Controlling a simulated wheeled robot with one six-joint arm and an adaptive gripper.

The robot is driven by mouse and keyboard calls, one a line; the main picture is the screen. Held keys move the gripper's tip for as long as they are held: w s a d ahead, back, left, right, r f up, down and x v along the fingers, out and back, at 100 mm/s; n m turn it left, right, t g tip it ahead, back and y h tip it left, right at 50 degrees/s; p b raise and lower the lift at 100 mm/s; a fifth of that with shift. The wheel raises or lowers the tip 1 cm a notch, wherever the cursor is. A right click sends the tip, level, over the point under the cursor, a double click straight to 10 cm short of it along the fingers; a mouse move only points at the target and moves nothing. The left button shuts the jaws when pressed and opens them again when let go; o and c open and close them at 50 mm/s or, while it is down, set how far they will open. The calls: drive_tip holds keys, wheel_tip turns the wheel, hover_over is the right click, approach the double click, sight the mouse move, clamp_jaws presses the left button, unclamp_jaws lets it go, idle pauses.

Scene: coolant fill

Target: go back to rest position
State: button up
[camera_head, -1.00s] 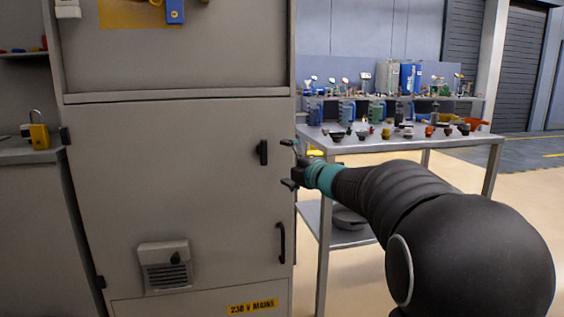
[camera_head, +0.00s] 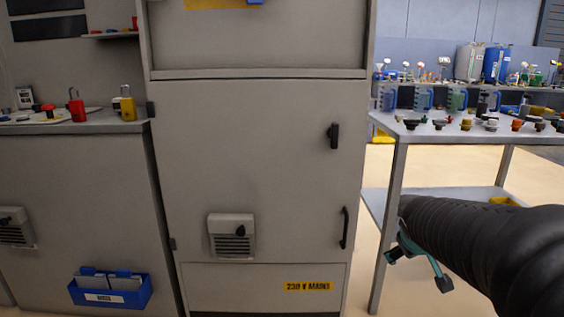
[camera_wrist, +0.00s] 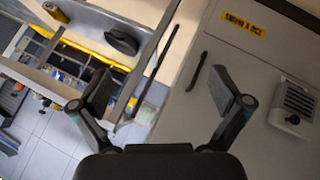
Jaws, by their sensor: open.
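My gripper (camera_head: 420,268) shows at the lower right of the head view, below the black sleeve of my arm, in front of the metal table's leg. In the wrist view my gripper (camera_wrist: 165,95) has its two fingers spread wide with nothing between them. The grey cabinet (camera_head: 262,170) stands to the left of my gripper, apart from it. Its door is closed, with a dark latch (camera_head: 334,135) and a black handle (camera_head: 345,228) on the right side. The cabinet front also shows in the wrist view (camera_wrist: 225,60).
A metal table (camera_head: 440,137) with jugs and several caps stands to the right. A grey counter (camera_head: 75,125) at left carries a red padlock (camera_head: 76,105) and a yellow padlock (camera_head: 127,103). A blue bin (camera_head: 112,290) hangs on its front.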

drive_tip(key=s+a+m+y, duration=0.1)
drive_tip(key=s+a, duration=0.3)
drive_tip(key=s, duration=0.3)
drive_tip(key=s+a+f+g+y, duration=0.1)
drive_tip(key=s+a, duration=0.4)
drive_tip(key=s, duration=0.3)
drive_tip(key=s+a+m+g+y+p, duration=0.1)
drive_tip(key=s+a+y, duration=0.1)
drive_tip(key=s+a, duration=0.3)
drive_tip(key=s, duration=0.3)
drive_tip(key=shift+s+f+m, duration=0.15)
drive_tip(key=shift+m, duration=0.15)
